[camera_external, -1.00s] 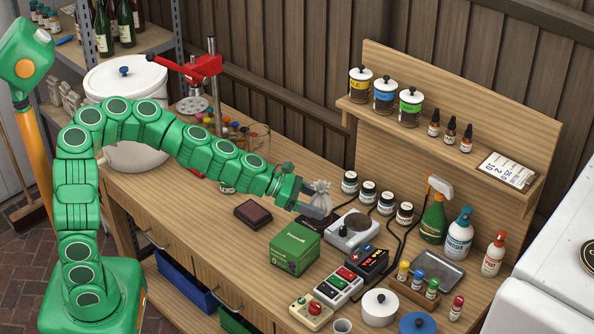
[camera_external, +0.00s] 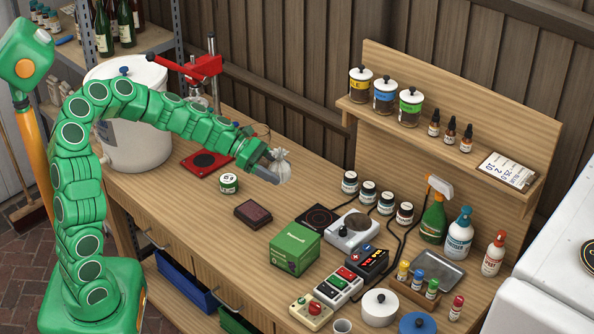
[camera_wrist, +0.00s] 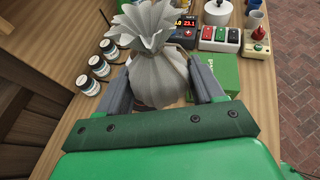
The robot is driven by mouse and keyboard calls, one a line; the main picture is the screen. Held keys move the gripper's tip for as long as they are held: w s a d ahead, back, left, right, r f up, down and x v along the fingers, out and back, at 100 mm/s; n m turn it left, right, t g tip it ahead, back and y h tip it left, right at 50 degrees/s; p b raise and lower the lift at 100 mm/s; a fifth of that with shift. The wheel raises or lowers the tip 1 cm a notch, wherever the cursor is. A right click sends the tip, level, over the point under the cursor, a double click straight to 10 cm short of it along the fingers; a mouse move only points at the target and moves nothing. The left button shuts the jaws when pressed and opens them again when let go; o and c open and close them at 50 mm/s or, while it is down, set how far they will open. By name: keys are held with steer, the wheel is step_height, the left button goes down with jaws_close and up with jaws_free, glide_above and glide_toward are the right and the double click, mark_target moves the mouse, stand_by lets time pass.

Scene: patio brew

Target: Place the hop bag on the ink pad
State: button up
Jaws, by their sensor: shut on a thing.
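The hop bag (camera_external: 281,166) is a pale grey cloth bag with a gathered, frilled top. My gripper (camera_external: 268,168) is shut on it and holds it in the air above the worktop. In the wrist view the hop bag (camera_wrist: 158,75) sits upright between the two grey fingers of my gripper (camera_wrist: 161,85). The ink pad (camera_external: 253,213) appears to be the dark maroon block with a darker top, lying on the table. It is below and left of the bag in the external view, apart from it.
A green box (camera_external: 295,250), a black square plate (camera_external: 317,218) and a grey scale (camera_external: 353,228) stand right of the pad. A small green-labelled jar (camera_external: 228,183) and a red device (camera_external: 207,162) are behind it. Small jars (camera_external: 368,191) line the back. Bare wood surrounds the pad.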

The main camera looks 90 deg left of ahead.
step_height(320, 180, up, 2)
steer(key=m+h, duration=0.1)
glide_above(249, 210)
steer(key=shift+g, duration=0.3)
step_height(249, 210, down, 19)
steer(key=shift+a+r, duration=0.1)
steer(key=shift+r, duration=0.1)
stand_by(0.5)
steer(key=o, duration=1)
steer(key=shift+f, duration=0.1)
steer(key=v, duration=1.2)
steer(key=shift+a, duration=0.1)
steer(key=shift+w, duration=0.1)
